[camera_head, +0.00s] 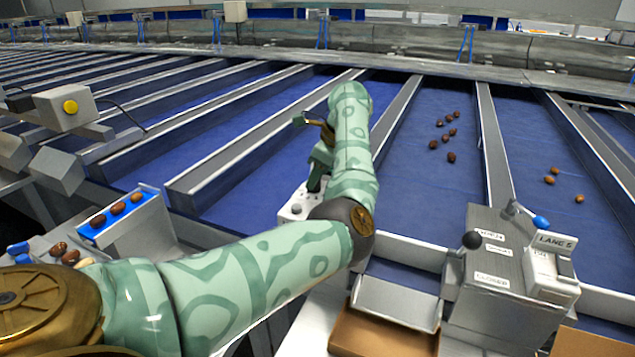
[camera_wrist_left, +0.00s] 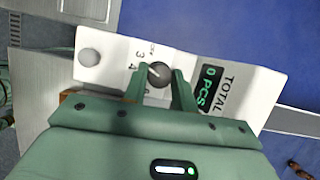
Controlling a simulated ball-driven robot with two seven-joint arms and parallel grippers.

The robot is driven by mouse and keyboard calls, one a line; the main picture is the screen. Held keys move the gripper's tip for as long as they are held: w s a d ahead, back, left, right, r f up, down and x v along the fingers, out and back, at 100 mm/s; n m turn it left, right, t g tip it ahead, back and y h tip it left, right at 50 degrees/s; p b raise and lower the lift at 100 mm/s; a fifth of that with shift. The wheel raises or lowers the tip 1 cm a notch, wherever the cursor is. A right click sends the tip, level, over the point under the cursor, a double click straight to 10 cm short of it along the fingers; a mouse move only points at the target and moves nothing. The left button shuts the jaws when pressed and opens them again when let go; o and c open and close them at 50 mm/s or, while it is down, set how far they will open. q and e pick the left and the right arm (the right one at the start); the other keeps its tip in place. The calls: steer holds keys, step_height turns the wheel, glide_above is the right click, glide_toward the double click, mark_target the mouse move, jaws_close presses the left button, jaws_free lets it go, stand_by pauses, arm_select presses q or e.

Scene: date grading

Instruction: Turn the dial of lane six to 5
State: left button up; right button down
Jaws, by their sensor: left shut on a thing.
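A white counter box (camera_head: 297,205) stands at the front end of a blue lane in the head view, partly hidden by my left arm. In the left wrist view its white panel (camera_wrist_left: 215,72) carries a dark round dial (camera_wrist_left: 158,72) with printed numbers, 3 and 4 among them. The dial's white pointer line slants to the upper left in that picture, near the 3 and 4; the exact number is hard to tell. My left gripper (camera_wrist_left: 162,88) is shut on the dial, one finger on each side. No lane number on this box is readable. My right gripper is not in view.
A metal box (camera_head: 495,275) with levers and a "LANE 5" sign (camera_head: 555,241) stands at right. A brown carton (camera_head: 385,335) lies below a chute. Dates (camera_head: 451,157) lie on a blue belt. A blue-edged tray (camera_head: 115,217) holds dates at left.

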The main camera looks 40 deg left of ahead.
arm_select(q)
steer(key=n+g+b, duration=0.1)
steer(key=n+b, duration=0.1)
steer(key=n, duration=0.1)
steer(key=n+h+b, duration=0.1)
steer(key=n+b, duration=0.1)
steer(key=n, duration=0.1)
steer(key=shift+w+a+f+n+g+h, duration=0.1)
steer(key=shift+w+f+n+g+h, duration=0.1)
steer(key=shift+n+g+h, duration=0.15)
steer(key=n+h+b, duration=0.1)
steer(key=n+b, duration=0.1)
steer(key=n, duration=0.1)
steer(key=shift+g+b, duration=0.3)
steer(key=shift+g, duration=0.05)
steer(key=shift+a+r+n+h+b, duration=0.1)
steer(key=shift+r+n+h+b, duration=0.15)
steer(key=shift+n+b, duration=0.45)
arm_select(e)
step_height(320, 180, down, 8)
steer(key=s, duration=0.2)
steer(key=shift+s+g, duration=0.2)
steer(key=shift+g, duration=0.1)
arm_select(q)
steer(key=shift+n, duration=0.35)
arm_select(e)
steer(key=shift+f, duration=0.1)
arm_select(q)
steer(key=o, duration=1)
